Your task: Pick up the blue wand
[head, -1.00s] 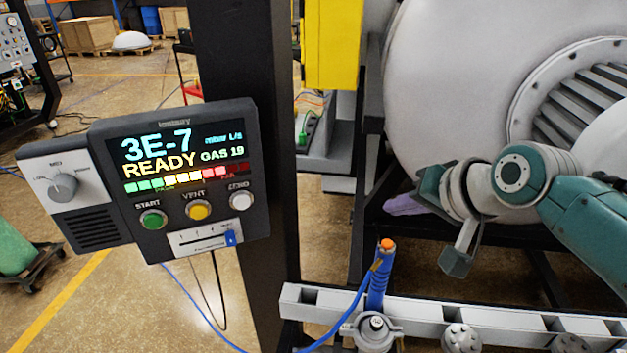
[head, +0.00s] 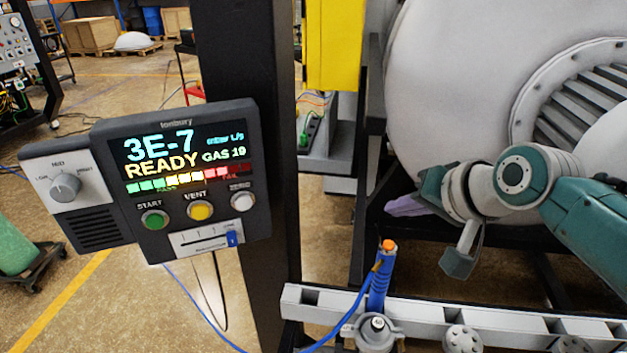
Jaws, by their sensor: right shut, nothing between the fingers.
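The blue wand (head: 379,285) stands nearly upright, tilted slightly, at the grey rail in the lower middle of the head view. It has an orange tip, and a blue hose runs from it down to the left. Its lower end is hidden behind a round metal fitting (head: 376,331). My right gripper (head: 457,258) is to the right of the wand and apart from it, in front of the furnace. It is shut and holds nothing. My left gripper is out of view.
A control panel (head: 188,180) reading READY is at the left, beside a dark upright post (head: 243,100). The grey rail (head: 420,305) crosses the lower right. The large pale furnace vessel (head: 450,80) fills the upper right. A lavender cloth-like thing (head: 408,206) lies behind my right gripper.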

